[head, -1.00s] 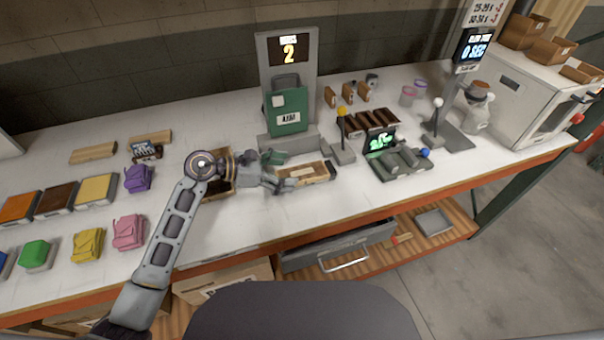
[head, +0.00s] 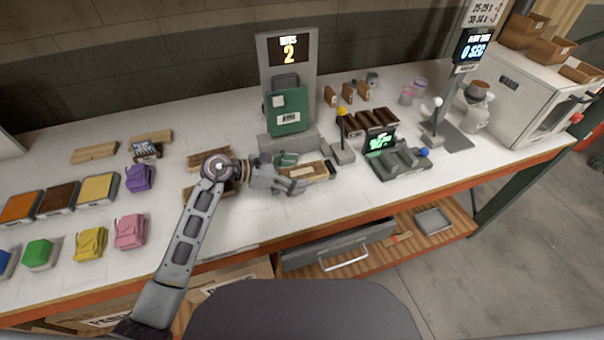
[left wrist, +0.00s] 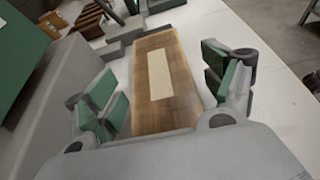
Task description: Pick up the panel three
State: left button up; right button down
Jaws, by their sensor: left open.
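A brown wooden panel with a pale label strip lies on the white bench in front of the green case stand. I take it to be panel three (head: 318,169), though no number on it can be read. It fills the middle of the left wrist view (left wrist: 183,72). My left gripper (head: 294,174) is open at the panel's left end. In the left wrist view its green-padded fingers (left wrist: 168,92) stand on either side of the panel, with gaps visible. The panel's near end is hidden behind the gripper body. My right gripper is not in view.
The green case (head: 287,112) on its grey stand rises just behind the panel. A yellow-knobbed lever (head: 342,135) and a grey device with a green screen (head: 398,160) stand to the right. Wooden trays (head: 206,157) lie beside my left wrist. The bench front is clear.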

pick_arm(q)
jog(key=c, duration=1.1)
jog(key=shift+c, duration=0.4)
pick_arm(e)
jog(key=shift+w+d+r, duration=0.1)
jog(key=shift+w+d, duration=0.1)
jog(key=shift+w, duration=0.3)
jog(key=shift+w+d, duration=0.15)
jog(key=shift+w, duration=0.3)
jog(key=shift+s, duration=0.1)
